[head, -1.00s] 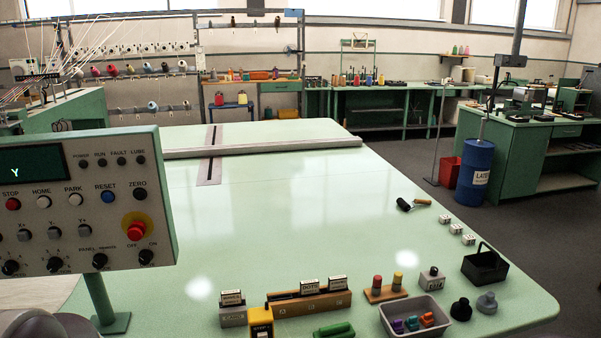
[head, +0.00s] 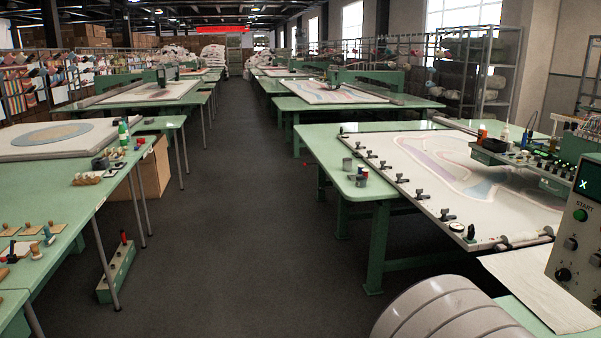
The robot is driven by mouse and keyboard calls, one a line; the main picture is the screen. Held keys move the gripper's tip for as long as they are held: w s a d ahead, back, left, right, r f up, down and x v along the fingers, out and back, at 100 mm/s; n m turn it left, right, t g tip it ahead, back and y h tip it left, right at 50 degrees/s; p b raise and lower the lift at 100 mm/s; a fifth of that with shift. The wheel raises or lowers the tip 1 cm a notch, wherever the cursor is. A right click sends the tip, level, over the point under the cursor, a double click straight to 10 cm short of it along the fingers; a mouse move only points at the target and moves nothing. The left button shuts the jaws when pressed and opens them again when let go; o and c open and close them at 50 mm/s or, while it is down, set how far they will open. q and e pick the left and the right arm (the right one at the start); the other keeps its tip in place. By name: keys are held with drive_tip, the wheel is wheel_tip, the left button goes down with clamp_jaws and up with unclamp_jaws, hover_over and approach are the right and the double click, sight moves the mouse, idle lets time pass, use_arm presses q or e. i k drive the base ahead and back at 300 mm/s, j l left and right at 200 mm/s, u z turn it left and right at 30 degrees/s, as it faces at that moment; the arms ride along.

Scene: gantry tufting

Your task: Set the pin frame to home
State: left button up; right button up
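The likely pin frame is the bordered white cloth bed (head: 455,205) on the green table at right, with a pastel pattern and a row of dark clamps along its near left edge. A green control panel (head: 580,240) is cut off by the right edge. Its small screen (head: 583,184) shows "X", and a green START button (head: 580,215) sits below it. The rest of the panel is outside the view. Neither of my grippers shows.
A dark aisle (head: 235,220) runs clear down the middle. Green tables (head: 60,190) with small tools line the left side. A green box (head: 117,273) stands on the floor by table legs. A pale cloth sheet (head: 540,290) lies at lower right.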

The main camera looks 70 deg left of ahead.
sight(506, 204)
drive_tip(key=u, duration=2)
drive_tip(key=i+j+u, duration=0.25)
drive_tip(key=i, duration=0.3)
drive_tip(key=i+j+u, duration=0.25)
drive_tip(key=i, duration=0.3)
drive_tip(key=i+u, duration=0.25)
drive_tip(key=i, duration=1.55)
drive_tip(key=i+z, duration=0.1)
drive_tip(key=i, duration=1.2)
drive_tip(key=i+z, duration=0.3)
drive_tip(key=i, duration=0.15)
drive_tip(key=i+j+z, duration=0.2)
drive_tip(key=i+z, duration=0.15)
drive_tip(key=i+j+z, duration=0.3)
drive_tip(key=i, duration=0.2)
drive_tip(key=i+z, duration=0.25)
drive_tip(key=z, duration=0.2)
drive_tip(key=i+j+z, duration=0.1)
drive_tip(key=i+z, duration=0.15)
drive_tip(key=z, duration=0.15)
drive_tip(key=i+j+z, duration=0.2)
drive_tip(key=z, duration=0.25)
drive_tip(key=i+j+z, duration=0.25)
drive_tip(key=z, duration=0.2)
drive_tip(key=i+j+z, duration=0.15)
drive_tip(key=j+z, duration=0.25)
drive_tip(key=l, duration=0.1)
